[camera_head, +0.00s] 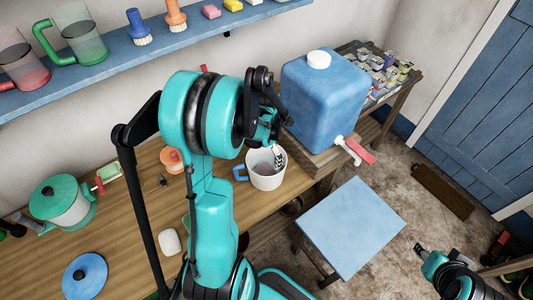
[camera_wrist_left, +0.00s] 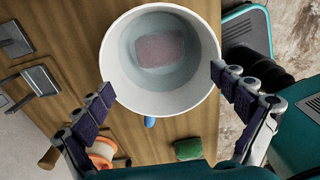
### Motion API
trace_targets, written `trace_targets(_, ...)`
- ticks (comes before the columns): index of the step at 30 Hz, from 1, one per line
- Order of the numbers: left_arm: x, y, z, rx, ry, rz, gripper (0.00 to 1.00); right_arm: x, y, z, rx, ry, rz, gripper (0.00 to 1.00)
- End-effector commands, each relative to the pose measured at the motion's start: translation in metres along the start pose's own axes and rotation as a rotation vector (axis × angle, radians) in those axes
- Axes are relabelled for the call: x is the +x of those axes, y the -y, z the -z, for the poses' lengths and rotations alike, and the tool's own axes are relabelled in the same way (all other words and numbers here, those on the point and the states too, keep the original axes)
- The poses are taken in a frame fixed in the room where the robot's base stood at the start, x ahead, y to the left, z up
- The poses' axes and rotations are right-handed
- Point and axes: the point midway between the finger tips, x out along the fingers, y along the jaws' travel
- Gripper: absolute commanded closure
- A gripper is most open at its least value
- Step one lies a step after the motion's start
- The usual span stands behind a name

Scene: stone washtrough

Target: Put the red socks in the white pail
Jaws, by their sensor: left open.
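The white pail (camera_head: 268,183) stands on the wooden bench, with a blue handle at its left. It also shows in the left wrist view (camera_wrist_left: 122,78), holding what looks like water. A dull pinkish, roughly rectangular thing (camera_wrist_left: 160,49) lies inside; I cannot tell whether it is the red socks. No other red socks can be made out. My left gripper (camera_wrist_left: 160,80) is open and empty above the pail, its fingers at either side of the opening; in the head view (camera_head: 274,148) my arm partly covers it. My right gripper (camera_head: 424,254) is at lower right, away from the bench.
A blue water tank (camera_head: 322,95) with a red-handled tap (camera_head: 358,150) stands right of the pail. A blue stool (camera_head: 352,225) is in front. A green pot (camera_head: 62,204), blue lid (camera_head: 85,277) and white lump (camera_head: 171,241) lie left. A blue shelf (camera_head: 110,62) runs above.

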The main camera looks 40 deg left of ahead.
Motion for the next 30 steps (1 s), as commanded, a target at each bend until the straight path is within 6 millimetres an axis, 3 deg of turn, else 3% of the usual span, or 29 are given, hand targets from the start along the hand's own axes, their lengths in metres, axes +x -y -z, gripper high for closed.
trace_targets(5, -0.008, 0.0, 0.0, 0.0, 0.0, 0.0, 0.03, -0.005, 0.0, 0.003, 0.0, 0.0, 0.0, 0.6)
trace_targets(18, -0.071, 0.0, 0.0, 0.0, 0.0, 0.0, 0.03, -0.042, 0.0, 0.03, 0.0, 0.0, 0.0, 0.6)
trace_targets(30, -0.07, 0.0, 0.0, 0.0, 0.0, 0.0, 0.03, -0.04, 0.0, 0.029, 0.0, 0.0, 0.0, 0.6)
